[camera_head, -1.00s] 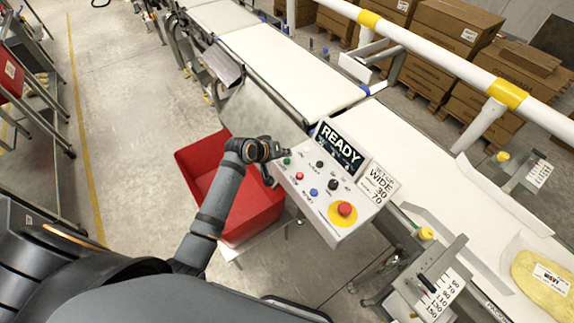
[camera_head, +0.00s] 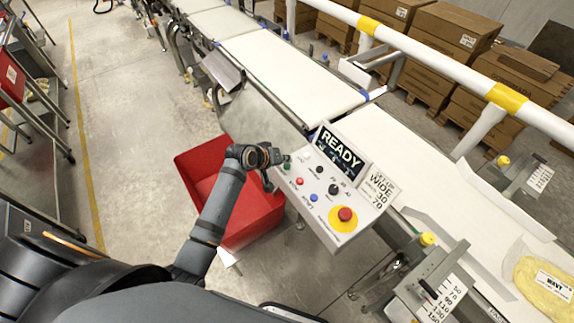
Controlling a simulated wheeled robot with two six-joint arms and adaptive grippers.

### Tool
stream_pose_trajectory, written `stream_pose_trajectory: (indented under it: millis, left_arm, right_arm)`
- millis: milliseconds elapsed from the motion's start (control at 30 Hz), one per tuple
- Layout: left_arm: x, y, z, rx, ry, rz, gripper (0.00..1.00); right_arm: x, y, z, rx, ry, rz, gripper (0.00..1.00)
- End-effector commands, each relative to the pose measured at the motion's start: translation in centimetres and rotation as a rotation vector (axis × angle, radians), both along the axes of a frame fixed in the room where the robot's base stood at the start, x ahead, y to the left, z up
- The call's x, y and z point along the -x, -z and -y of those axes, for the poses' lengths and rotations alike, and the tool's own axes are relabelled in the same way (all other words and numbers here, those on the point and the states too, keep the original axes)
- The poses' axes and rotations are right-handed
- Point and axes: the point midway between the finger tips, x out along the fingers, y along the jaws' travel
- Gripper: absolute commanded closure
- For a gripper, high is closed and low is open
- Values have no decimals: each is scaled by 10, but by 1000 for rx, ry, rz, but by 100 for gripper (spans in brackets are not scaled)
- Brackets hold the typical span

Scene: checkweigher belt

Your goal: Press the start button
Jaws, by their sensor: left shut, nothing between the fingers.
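The white control panel (camera_head: 325,202) stands right of the middle, with a dark screen (camera_head: 338,150) reading READY. A green button (camera_head: 286,165) sits at the panel's upper left corner; its label is too small to read. A red button (camera_head: 299,181), a blue button (camera_head: 313,197), black knobs (camera_head: 334,188) and a large red button on yellow (camera_head: 345,214) are also on the panel. My left gripper (camera_head: 283,160) is shut and empty, with its tip at the panel's upper left edge, close to the green button. I cannot tell whether it touches. My right gripper is not in view.
A red bin (camera_head: 252,212) stands below my left arm. The white conveyor belt (camera_head: 290,75) runs behind the panel, with a yellow bag (camera_head: 545,283) at the right. A white guard rail with yellow bands (camera_head: 506,97) crosses above. Grey floor is open at left.

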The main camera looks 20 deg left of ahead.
Motion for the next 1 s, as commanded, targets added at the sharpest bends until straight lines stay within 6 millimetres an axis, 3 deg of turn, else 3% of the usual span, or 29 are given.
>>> stream_pose_trajectory:
  millis: [1000]
  left_arm:
    - [0, 9, 0, 0, 0, 0, 100]
  right_arm:
    - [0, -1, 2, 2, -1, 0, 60]
